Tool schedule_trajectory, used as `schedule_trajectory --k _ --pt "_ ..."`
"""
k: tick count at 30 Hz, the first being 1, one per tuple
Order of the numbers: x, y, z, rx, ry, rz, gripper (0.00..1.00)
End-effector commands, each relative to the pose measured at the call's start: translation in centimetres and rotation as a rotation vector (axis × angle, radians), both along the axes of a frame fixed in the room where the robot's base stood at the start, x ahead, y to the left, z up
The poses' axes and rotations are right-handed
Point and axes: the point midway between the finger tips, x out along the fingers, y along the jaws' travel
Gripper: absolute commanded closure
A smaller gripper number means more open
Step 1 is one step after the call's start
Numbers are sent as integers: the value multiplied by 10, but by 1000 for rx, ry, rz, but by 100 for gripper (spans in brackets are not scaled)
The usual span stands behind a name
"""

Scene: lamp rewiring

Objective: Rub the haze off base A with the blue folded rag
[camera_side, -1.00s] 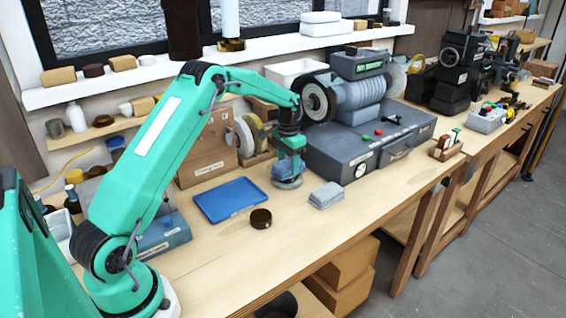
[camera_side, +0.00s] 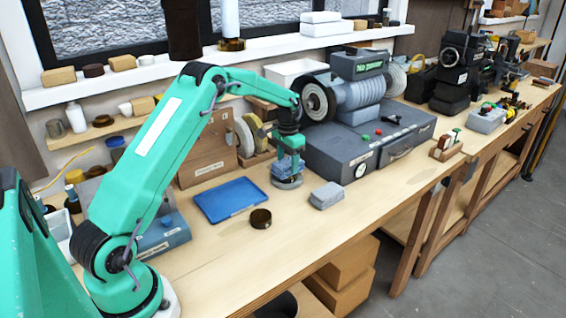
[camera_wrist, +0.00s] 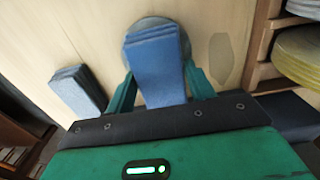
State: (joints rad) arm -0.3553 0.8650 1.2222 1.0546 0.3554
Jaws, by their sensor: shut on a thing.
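My gripper (camera_side: 288,163) points down between the blue tray and the grey machine. It is shut on the blue folded rag (camera_wrist: 155,70), which shows between both fingers in the wrist view. The rag also shows in the side view (camera_side: 279,170). A round grey base (camera_side: 288,184) lies on the bench directly under the rag. In the wrist view only the rim of the base (camera_wrist: 150,22) shows past the rag, so most of its top is hidden. No letter or haze on it can be made out.
A grey folded cloth (camera_side: 327,195) lies to the right of the base. A blue tray (camera_side: 230,200) and a small dark round piece (camera_side: 260,218) lie to the left. The grey grinder cabinet (camera_side: 345,150) stands close behind. The bench front is clear.

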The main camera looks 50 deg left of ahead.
Motion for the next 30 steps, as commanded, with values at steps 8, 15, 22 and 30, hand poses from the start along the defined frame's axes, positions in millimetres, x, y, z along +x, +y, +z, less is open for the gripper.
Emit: schedule_trajectory --k 8,15,22,30 --pt "14 -1 -1 0 1 -1 68" --pt "6 0 -1 -1 2 0 68" --pt "-6 0 -1 -1 3 1 68" --pt "-25 0 -1 -1 3 1 68"
